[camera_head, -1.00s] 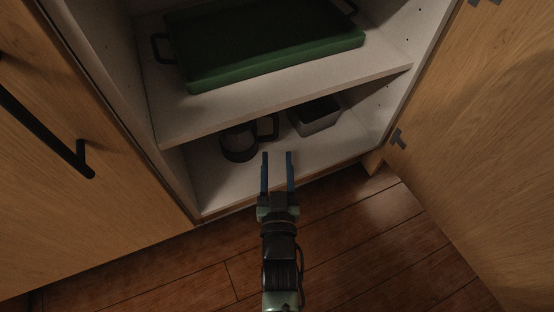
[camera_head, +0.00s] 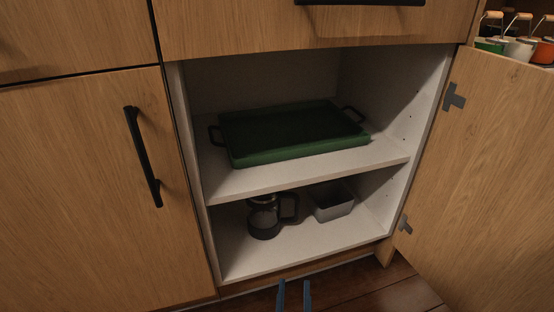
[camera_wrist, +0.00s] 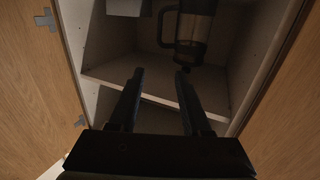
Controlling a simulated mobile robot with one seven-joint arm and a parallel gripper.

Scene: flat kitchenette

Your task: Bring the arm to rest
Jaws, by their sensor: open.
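My gripper (camera_head: 294,296) is at the bottom edge of the head view, in front of the open cabinet's base. Only its two blue fingers show there, apart, with nothing seen between them. The wrist view shows the dark fingers (camera_wrist: 160,98) spread and empty, pointing toward the cabinet's lower shelf. The rest of my arm is out of view.
The cabinet's upper shelf (camera_head: 300,172) holds a green tray (camera_head: 290,156) with handles. A glass press jug (camera_head: 264,222) and a grey metal container (camera_head: 333,207) stand on the lower shelf (camera_head: 310,246). The open door (camera_head: 490,190) stands at right. Several pots (camera_head: 518,48) show beyond.

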